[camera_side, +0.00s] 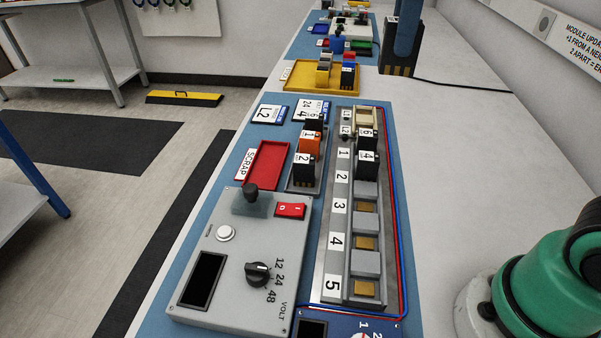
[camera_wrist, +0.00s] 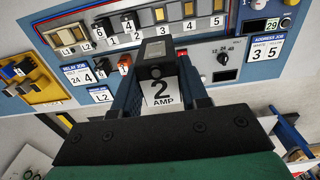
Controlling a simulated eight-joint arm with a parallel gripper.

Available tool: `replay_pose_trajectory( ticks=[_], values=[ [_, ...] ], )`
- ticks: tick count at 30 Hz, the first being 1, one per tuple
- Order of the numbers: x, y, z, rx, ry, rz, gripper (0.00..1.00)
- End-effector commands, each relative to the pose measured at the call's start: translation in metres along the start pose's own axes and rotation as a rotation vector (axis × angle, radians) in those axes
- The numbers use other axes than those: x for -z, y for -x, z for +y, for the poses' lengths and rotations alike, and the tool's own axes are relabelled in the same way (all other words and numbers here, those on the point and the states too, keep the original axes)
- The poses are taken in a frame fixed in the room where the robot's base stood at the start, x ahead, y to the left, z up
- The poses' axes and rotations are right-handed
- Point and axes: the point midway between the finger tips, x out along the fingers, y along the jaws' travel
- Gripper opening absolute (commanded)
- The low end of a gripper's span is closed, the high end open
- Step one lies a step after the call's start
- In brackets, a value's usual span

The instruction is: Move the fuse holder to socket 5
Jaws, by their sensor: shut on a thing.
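My gripper (camera_wrist: 160,88) is shut on a black fuse holder (camera_wrist: 154,72), with a white "2 AMP" label facing the wrist camera. The holder is off the panel, in front of the socket rail in the wrist view. In the wrist view the rail crosses the top, with socket 5 toward the right (camera_wrist: 218,6).
Sockets 3 and 4 (camera_side: 365,242) show bare contacts. Black modules "6" (camera_side: 367,138) and "4" (camera_side: 367,164) stand farther up the rail. A rack holds an orange module (camera_side: 308,141) and black ones. A grey control box (camera_side: 240,265) and red scrap tray (camera_side: 263,165) lie left.

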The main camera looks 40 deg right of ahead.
Motion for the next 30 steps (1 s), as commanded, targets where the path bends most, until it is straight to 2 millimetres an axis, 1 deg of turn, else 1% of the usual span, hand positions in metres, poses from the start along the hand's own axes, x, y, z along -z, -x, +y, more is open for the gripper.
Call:
replay_pose_trajectory(
  ticks=[2,5,8,9,11,12,15,18,22,30],
  values=[
    [0.003,-0.005,-0.004,0.000,0.004,0.000,0.00],
    [0.011,-0.021,-0.019,0.000,0.009,0.000,0.00],
    [0.021,-0.049,-0.046,0.000,0.014,0.000,0.00],
    [0.023,-0.062,-0.059,0.000,0.015,0.000,0.00],
    [0.024,-0.082,-0.078,0.000,0.014,0.001,0.00],
    [0.024,-0.095,-0.090,0.000,0.015,0.001,0.00],
    [0.017,-0.124,-0.116,0.000,0.012,0.001,0.00],
    [0.009,-0.146,-0.135,0.000,0.009,0.001,0.00],
    [0.001,-0.162,-0.147,0.000,0.004,0.001,0.00],
    [0.000,-0.181,-0.150,0.000,0.000,0.001,0.00]
  ],
)
